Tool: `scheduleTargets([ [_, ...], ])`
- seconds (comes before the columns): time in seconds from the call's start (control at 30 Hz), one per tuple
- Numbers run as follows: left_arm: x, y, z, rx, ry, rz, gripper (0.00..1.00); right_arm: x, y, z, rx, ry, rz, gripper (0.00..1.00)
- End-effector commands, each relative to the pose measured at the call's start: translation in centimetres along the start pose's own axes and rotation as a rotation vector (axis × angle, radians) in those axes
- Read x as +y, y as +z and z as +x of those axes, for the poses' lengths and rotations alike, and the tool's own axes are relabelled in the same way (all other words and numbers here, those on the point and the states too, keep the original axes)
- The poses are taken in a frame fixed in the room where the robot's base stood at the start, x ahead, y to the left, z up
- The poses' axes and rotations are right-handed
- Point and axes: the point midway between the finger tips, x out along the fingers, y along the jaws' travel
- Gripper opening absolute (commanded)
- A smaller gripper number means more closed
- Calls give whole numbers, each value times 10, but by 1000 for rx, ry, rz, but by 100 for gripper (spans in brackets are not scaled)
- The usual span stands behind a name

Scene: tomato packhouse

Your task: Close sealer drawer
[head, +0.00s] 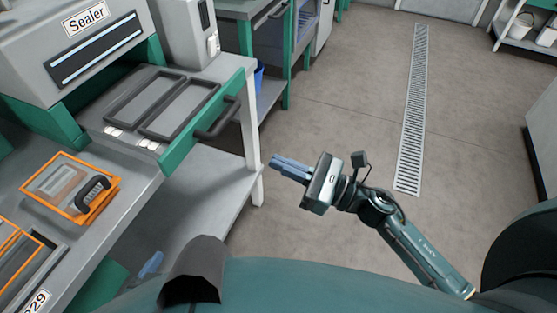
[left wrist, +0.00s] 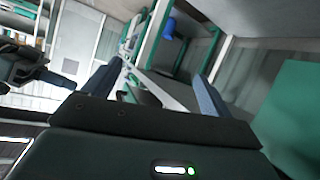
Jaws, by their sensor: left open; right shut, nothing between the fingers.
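The sealer (head: 95,45) stands at the upper left of the head view. Its drawer (head: 185,85) is pulled out, with two dark-framed trays in it and a green front with a dark bar handle (head: 218,118). My right gripper (head: 276,163) is shut and empty, to the right of the handle and apart from it. My left gripper (left wrist: 158,72) is open and empty in the left wrist view. In the head view only a blue finger of it shows at the lower left, below the bench edge; the rest is hidden.
An orange-rimmed box with a black handle (head: 70,188) sits on the grey bench in front of the sealer. A white bench leg (head: 252,125) stands below the drawer. A blue bin (head: 259,76) is behind it. The floor (head: 330,120) to the right is clear, with a drain grate (head: 413,110).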

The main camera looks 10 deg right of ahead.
Motion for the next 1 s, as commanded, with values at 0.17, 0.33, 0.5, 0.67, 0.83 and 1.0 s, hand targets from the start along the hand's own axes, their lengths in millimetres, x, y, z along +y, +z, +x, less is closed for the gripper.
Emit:
scheduleTargets([
  [0.17, 3, -2, 1, -31, 7, -8, 84, -1, 4, 42, -4, 0, 2, 0],
  [0.33, 3, -4, 2, -42, 6, 0, 84, 0, 4, 76, -2, 0, 2, 0],
  [0.5, 3, -8, 2, -44, 2, 15, 84, 0, 2, 100, -1, -1, 3, 0],
  [0.67, 4, -7, 1, -49, 1, 20, 84, 0, 1, 110, 0, -1, 2, 0],
  [0.83, 4, -6, 1, -49, 2, 20, 84, 0, 0, 112, 1, -1, 1, 0],
  [1.0, 4, -6, 1, -49, 3, 20, 84, 0, 0, 111, 0, -1, 1, 0],
])
